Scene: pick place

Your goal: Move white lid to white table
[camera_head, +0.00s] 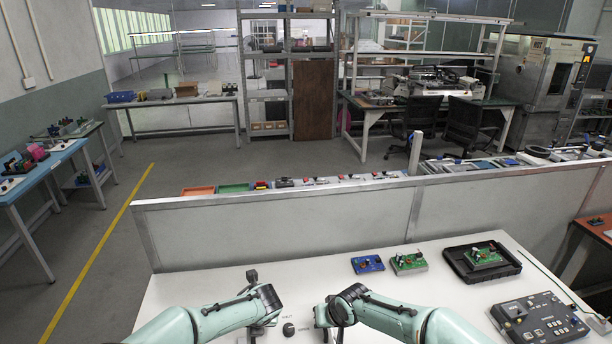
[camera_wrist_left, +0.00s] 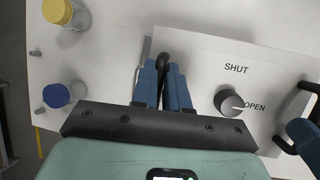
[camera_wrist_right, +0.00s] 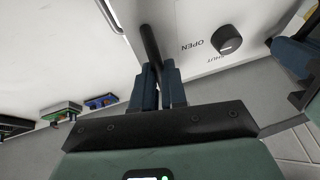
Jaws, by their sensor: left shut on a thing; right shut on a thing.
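The white lid (camera_wrist_left: 200,62) is a flat panel with a dark knob, the words SHUT and OPEN, and a black handle at each end. It also shows in the right wrist view (camera_wrist_right: 202,18). In the head view only a little of it shows around the knob, between my arms. My left gripper (camera_wrist_left: 163,72) is shut on one black handle. My right gripper (camera_wrist_right: 158,72) is shut on the opposite handle. The white table (camera_head: 215,292) spreads below and around them. I cannot tell whether the lid touches it.
A blue circuit board (camera_head: 367,264), a green board (camera_head: 408,263), a black tray (camera_head: 456,262) holding another board, and a dark control box (camera_head: 540,318) stand on the right. Yellow-topped (camera_wrist_left: 57,11) and blue-topped (camera_wrist_left: 55,95) cylinders stand left. A grey partition (camera_head: 300,232) runs behind.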

